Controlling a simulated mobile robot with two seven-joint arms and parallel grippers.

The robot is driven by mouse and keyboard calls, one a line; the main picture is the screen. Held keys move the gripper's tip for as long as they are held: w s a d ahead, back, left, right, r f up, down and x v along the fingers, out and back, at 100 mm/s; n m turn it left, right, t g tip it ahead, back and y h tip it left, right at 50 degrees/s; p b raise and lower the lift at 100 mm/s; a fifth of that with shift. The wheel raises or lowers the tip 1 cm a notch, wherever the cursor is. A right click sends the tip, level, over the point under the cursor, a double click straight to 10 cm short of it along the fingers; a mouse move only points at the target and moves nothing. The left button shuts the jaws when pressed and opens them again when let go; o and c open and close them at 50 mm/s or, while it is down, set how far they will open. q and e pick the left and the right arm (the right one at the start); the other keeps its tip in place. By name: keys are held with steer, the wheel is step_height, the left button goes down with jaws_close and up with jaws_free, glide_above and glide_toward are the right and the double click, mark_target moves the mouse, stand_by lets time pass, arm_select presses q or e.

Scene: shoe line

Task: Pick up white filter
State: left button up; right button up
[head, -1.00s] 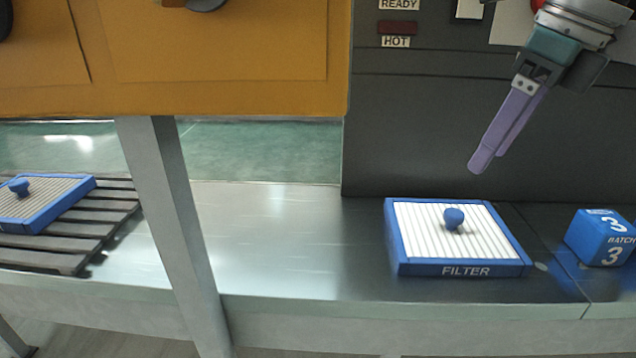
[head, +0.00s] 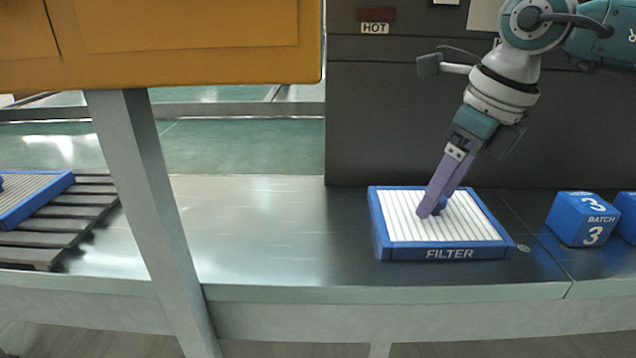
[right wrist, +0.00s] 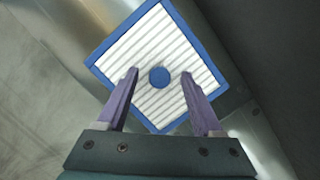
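The white filter (head: 414,217) has a blue frame marked FILTER and pale ribs. It lies flat on the metal bench in the head view. It also shows in the right wrist view (right wrist: 137,50), with a round blue knob (right wrist: 159,77) at its middle. My right gripper (head: 431,212) points down at the filter, with its purple fingers at the knob, which is mostly hidden behind them. In the right wrist view my right gripper (right wrist: 160,73) is open, one finger on each side of the knob with gaps between. My left gripper is not in view.
Blue BATCH 3 boxes (head: 581,219) stand to the right of the filter. A second blue-framed filter (head: 36,199) lies on a dark slatted rack (head: 62,235) at the far left. A grey post (head: 150,200) stands in front of the bench. The bench left of the filter (head: 270,230) is clear.

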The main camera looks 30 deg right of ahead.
jaws_close()
stand_by(0.3)
steer(key=shift+r, duration=0.15)
